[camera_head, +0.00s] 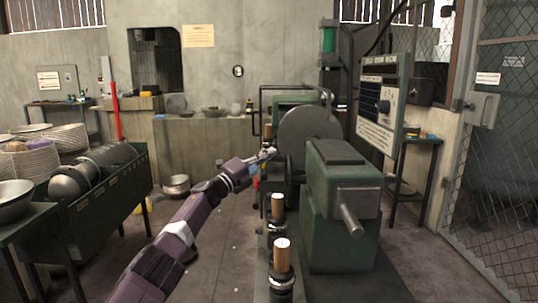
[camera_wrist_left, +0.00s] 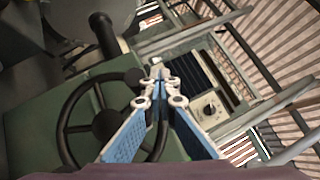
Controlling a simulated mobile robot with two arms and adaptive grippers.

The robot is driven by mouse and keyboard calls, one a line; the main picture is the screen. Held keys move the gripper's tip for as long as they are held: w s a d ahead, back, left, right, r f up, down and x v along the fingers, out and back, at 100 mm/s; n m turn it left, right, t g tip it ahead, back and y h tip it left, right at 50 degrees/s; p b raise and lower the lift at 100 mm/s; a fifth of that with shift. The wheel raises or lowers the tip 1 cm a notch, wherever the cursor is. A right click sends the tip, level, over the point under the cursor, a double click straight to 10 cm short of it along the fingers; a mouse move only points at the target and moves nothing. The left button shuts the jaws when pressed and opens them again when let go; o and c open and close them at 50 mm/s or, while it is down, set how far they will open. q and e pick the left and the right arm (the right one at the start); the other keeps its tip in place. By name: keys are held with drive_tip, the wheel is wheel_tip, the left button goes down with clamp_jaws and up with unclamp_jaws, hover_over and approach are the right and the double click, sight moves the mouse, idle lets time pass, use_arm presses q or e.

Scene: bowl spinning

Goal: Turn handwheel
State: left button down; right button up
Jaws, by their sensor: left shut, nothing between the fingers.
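A black handwheel (camera_wrist_left: 107,124) with a round rim, spokes and a hub shows in the left wrist view, mounted on a green machine housing. A dark rounded knob (camera_wrist_left: 134,76) is at its upper rim, just left of my fingertips. My left gripper (camera_wrist_left: 157,72) is shut and empty, its blue fingers lying in front of the wheel's right side and hiding part of the rim. I cannot tell whether the fingers touch the wheel. In the head view my left gripper (camera_head: 268,153) is at the left side of the machine, and the handwheel cannot be made out. My right gripper is not in view.
The green lathe-like machine (camera_head: 340,210) has a large grey disc (camera_head: 308,135) and a control panel (camera_head: 383,105) beside it. Wood-topped posts (camera_head: 282,252) stand along its left side. A green rack of bowls and plates (camera_head: 105,180) is at the left. The floor between is mostly clear.

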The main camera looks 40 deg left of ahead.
use_arm(q)
drive_tip(key=shift+a, duration=0.15)
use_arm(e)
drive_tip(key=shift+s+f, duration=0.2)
use_arm(q)
drive_tip(key=shift+w, duration=0.1)
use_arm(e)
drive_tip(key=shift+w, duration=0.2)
use_arm(q)
drive_tip(key=shift+a+f, duration=0.1)
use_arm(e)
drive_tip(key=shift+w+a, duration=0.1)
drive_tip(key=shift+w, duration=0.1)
use_arm(q)
drive_tip(key=shift+w+a, duration=0.1)
drive_tip(key=shift+w, duration=0.15)
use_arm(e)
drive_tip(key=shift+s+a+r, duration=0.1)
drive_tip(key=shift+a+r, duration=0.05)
use_arm(q)
drive_tip(key=shift+w, duration=0.2)
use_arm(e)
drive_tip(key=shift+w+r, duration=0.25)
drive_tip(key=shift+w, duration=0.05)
